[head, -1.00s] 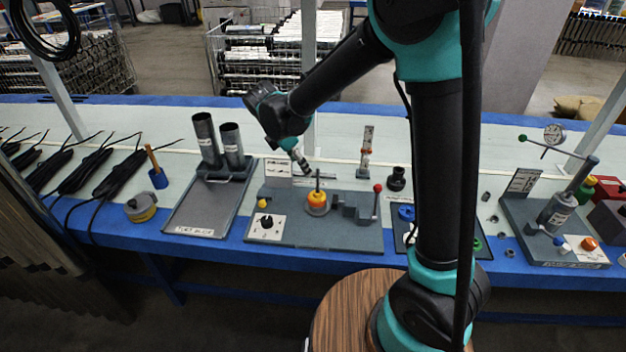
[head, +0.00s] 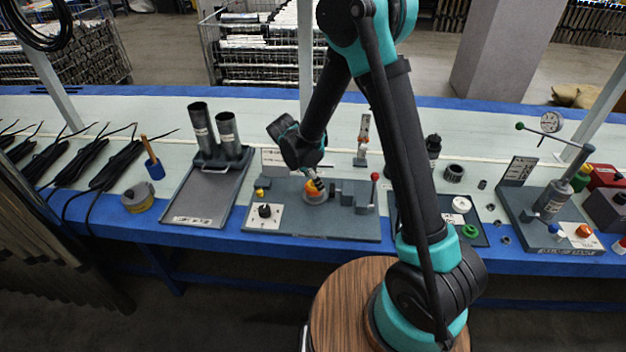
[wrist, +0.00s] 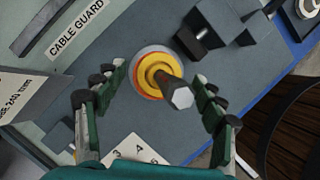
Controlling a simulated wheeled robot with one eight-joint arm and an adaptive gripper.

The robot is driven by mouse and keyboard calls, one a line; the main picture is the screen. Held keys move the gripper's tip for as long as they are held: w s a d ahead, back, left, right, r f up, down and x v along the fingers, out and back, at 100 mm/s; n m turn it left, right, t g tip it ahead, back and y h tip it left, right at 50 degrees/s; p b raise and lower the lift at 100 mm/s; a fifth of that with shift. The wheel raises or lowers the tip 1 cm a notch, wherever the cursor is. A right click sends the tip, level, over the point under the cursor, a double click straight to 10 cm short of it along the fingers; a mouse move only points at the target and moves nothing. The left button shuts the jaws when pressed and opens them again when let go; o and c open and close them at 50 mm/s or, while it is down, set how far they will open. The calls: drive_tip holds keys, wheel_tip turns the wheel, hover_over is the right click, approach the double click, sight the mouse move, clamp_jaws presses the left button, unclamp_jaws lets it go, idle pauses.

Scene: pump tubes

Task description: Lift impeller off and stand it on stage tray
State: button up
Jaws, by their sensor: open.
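The orange and yellow impeller (head: 313,191) sits on the grey fixture plate (head: 345,225) in the head view. In the wrist view the impeller (wrist: 149,67) is a round disc around a dark upright shaft (wrist: 172,88) with a hexagonal end. My gripper (head: 319,181) is directly above it in the head view, partly covering it. In the wrist view my gripper (wrist: 160,76) is open, its fingers on either side of the shaft and disc, holding nothing. A grey tray (head: 207,190) with two dark tubes stands left of the plate; its label is too small to read.
A grey block (wrist: 205,32) and a red-knobbed lever (head: 374,178) stand close right of the impeller. A dark mat (head: 480,235) holds white and green rings, partly behind my arm. A gauge stand (head: 550,128) is farther right.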

drive_tip(key=shift+f, duration=0.1)
drive_tip(key=shift+c, duration=0.6)
drive_tip(key=c, duration=1.4)
drive_tip(key=shift+r, duration=0.75)
drive_tip(key=shift+c, duration=0.2)
wheel_tip(320, 180, up, 14)
drive_tip(key=shift+r, duration=0.2)
idle(2.0)
